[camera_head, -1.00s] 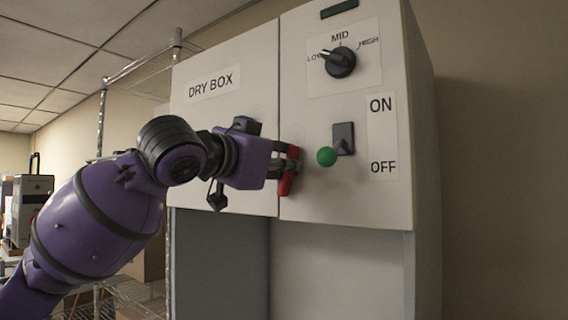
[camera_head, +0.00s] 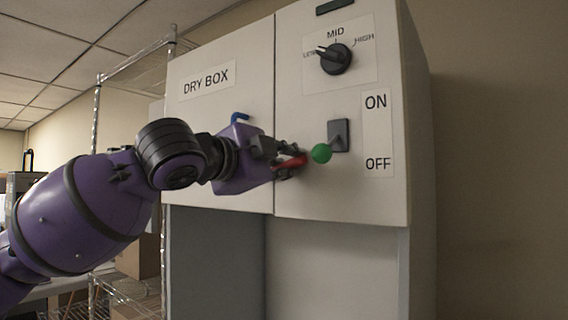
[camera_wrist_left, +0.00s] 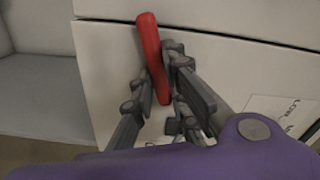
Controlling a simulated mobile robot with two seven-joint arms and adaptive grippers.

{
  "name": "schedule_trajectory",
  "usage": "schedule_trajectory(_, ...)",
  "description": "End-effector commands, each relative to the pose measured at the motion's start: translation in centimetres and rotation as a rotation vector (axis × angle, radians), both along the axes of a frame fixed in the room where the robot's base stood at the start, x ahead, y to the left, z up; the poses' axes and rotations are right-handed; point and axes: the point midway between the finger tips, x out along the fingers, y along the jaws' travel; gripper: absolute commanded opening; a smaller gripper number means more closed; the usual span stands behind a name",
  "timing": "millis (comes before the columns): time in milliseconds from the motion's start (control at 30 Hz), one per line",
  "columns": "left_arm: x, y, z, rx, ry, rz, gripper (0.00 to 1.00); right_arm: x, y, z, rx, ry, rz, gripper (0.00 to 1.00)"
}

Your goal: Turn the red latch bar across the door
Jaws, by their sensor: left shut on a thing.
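The red latch bar (camera_head: 291,161) is on the front of the white dry box, by the seam of the DRY BOX door (camera_head: 205,125). It lies close to horizontal, tilted slightly up to the right. My left gripper (camera_head: 287,164) is shut on it, and its fingers hide part of the bar. In the left wrist view the red bar (camera_wrist_left: 152,55) passes between the fingers of my left gripper (camera_wrist_left: 166,84), its far end sticking out past them. My right gripper is not in view.
A green-knobbed lever (camera_head: 321,153) on a dark plate sits just right of the bar, very close to my fingers. A black dial (camera_head: 335,59) is above. A blue handle (camera_head: 240,118) shows above my wrist. A wire rack (camera_head: 97,150) stands at the left.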

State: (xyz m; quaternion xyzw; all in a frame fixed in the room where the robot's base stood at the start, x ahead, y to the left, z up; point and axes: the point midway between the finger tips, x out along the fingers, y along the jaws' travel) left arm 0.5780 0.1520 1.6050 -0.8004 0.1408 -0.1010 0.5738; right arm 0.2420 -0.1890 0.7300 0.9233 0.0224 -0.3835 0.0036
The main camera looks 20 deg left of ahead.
Motion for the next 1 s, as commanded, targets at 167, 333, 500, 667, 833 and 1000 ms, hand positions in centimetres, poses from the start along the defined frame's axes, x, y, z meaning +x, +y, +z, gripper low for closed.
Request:
schedule_trajectory(167,-0.03,-0.05,-0.23,0.130,-0.047,0.001,0.00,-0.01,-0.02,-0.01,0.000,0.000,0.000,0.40)
schedule_trajectory(333,-0.04,-0.08,-0.39,0.224,-0.080,0.000,0.00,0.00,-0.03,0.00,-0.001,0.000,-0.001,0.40)
schedule_trajectory(500,-0.04,-0.06,-0.47,0.284,-0.103,0.001,0.00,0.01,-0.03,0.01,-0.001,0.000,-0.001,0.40)
schedule_trajectory(667,-0.03,-0.08,-0.53,0.313,-0.114,0.000,0.00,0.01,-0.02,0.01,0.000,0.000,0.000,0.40)
schedule_trajectory(833,-0.03,-0.09,-0.57,0.325,-0.117,0.000,0.00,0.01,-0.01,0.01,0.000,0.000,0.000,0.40)
schedule_trajectory(1000,-0.03,-0.10,-0.58,0.326,-0.117,0.000,0.00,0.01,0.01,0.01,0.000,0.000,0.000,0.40)
